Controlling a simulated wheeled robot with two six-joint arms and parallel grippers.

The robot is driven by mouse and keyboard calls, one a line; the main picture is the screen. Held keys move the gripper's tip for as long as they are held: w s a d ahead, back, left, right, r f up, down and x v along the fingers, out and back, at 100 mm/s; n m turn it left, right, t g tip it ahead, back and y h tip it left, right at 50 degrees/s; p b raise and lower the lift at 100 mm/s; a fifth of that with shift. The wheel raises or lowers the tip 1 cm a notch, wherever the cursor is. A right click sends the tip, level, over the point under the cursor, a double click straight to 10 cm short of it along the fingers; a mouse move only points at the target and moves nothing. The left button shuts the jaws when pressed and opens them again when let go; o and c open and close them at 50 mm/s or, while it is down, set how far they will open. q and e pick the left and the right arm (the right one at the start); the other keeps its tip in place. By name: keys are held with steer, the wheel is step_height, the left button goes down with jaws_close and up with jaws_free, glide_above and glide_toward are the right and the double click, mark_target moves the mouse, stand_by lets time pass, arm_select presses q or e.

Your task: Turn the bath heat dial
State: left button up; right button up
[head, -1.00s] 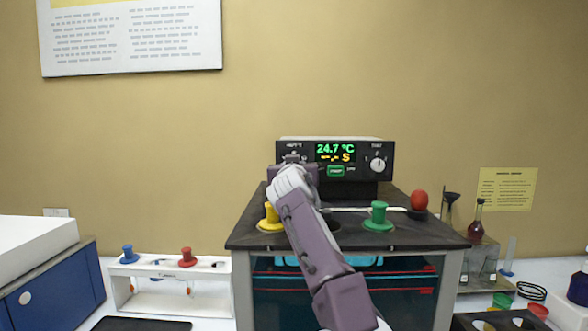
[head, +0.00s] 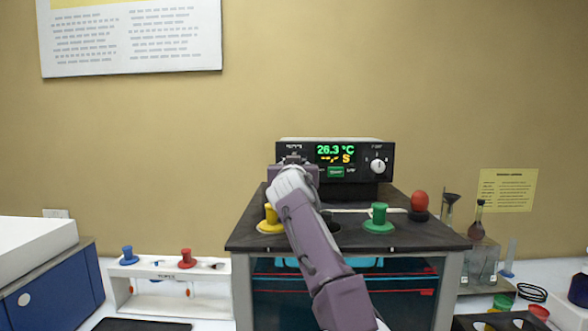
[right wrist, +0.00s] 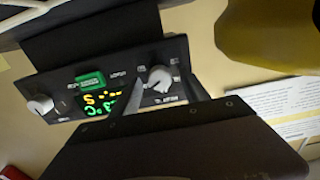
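The bath's black control box (head: 360,146) stands at the back of the dark bath top. Its display (head: 335,154) reads 26.3 °C in green, with yellow dashes and an S below. The heat dial is hidden behind my right gripper (head: 296,162) in the head view. In the right wrist view the pale heat dial (right wrist: 160,78) shows upside down on the panel. My right gripper's fingers (right wrist: 166,82) stand open on either side of it, with small gaps visible. My left gripper is not in view.
A second white dial (head: 378,165) and a green button (head: 336,171) are on the panel. Yellow (head: 270,219), green (head: 379,218) and red (head: 419,203) topped pieces stand on the bath top. A white rack (head: 185,292) is at left, glassware (head: 475,222) at right.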

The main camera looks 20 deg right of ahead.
steer(key=b+v, duration=0.6)
steer(key=v, duration=0.3)
